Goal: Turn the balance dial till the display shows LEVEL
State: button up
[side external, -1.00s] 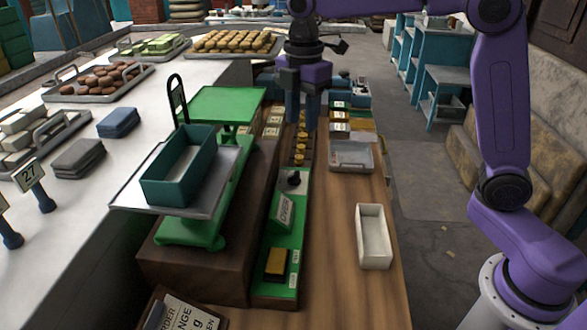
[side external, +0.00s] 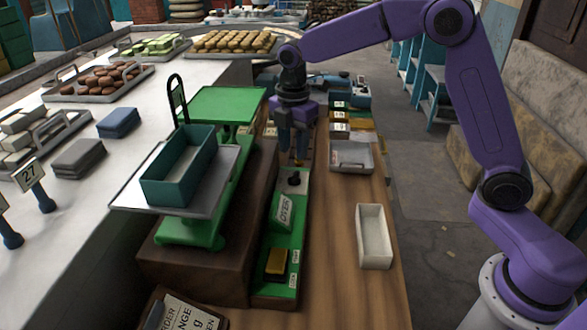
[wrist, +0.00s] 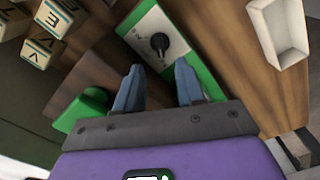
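The black balance dial (side external: 293,180) sits on the green control panel (side external: 287,247) beside the scale. In the wrist view the dial (wrist: 160,43) lies just beyond my fingertips, on a pale face plate. My gripper (side external: 298,160) points down just behind the dial in the side view, its blue fingers apart and empty. In the wrist view my gripper (wrist: 157,70) shows a clear gap between the fingers, and the dial is not between them. The tilted display (side external: 283,212) seems to read OVER; the small text is hard to make out.
A green balance scale (side external: 190,232) holding a teal bin (side external: 180,177) stands left of the panel. Bare bench lies between the panel and white tray.

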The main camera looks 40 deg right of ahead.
aim_at(294, 174)
notch_tip(294, 174, down, 7)
jog(key=shift+r, duration=0.1)
jog(key=shift+c, duration=0.3)
grip_shut()
